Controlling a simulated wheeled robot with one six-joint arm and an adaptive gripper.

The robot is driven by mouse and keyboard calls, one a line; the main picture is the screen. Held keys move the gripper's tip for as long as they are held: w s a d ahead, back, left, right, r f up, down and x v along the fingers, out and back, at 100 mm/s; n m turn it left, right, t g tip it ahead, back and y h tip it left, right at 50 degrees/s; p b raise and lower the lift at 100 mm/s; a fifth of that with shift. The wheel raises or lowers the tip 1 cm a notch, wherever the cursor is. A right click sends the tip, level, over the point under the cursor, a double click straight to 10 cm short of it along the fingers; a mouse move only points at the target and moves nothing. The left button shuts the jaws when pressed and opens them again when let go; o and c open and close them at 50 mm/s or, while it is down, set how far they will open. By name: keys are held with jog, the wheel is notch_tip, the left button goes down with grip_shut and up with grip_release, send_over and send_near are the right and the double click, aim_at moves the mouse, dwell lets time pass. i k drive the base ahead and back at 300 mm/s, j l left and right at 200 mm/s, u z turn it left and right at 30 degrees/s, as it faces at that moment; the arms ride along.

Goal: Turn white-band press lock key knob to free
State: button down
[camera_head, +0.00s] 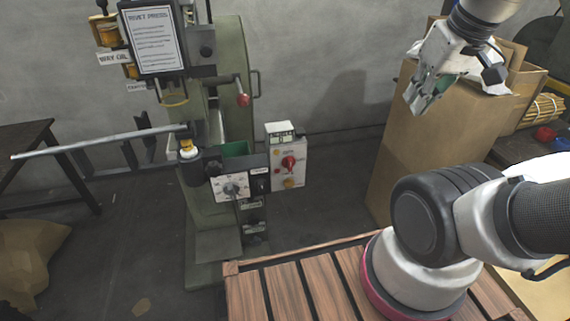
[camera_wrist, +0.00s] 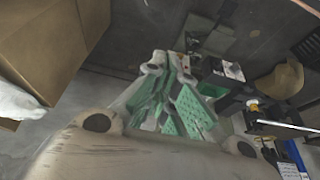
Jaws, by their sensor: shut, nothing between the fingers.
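The green rivet press (camera_head: 230,90) stands left of centre in the head view. Its front carries a white dial panel with a grey knob (camera_head: 234,188). Beside it is a white box (camera_head: 275,178) with a red rotary knob (camera_head: 289,163). I cannot tell which is the lock key knob, or read its setting. A yellow part with a white band (camera_head: 187,148) sits on the press at the lever's end. My gripper (camera_head: 418,102) is shut and empty, high at the right, well apart from the press. Its green-padded fingers (camera_wrist: 165,75) fill the middle of the wrist view.
A long metal bar (camera_head: 100,142) sticks out left from the press. A tall cardboard box (camera_head: 420,145) stands below and behind my gripper. A slatted wooden top (camera_head: 285,285) lies in front. A dark table (camera_head: 30,140) is at the left. Open floor lies between press and box.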

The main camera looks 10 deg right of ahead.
aim_at(289, 183)
jog(key=k+j, duration=0.2)
jog(key=j, duration=0.2)
jog(key=k+j, duration=0.15)
jog(key=j, duration=0.25)
jog(key=k+j, duration=0.2)
jog(key=j, duration=0.2)
jog(key=k+j, duration=0.15)
jog(key=j, duration=0.25)
jog(key=z, duration=0.05)
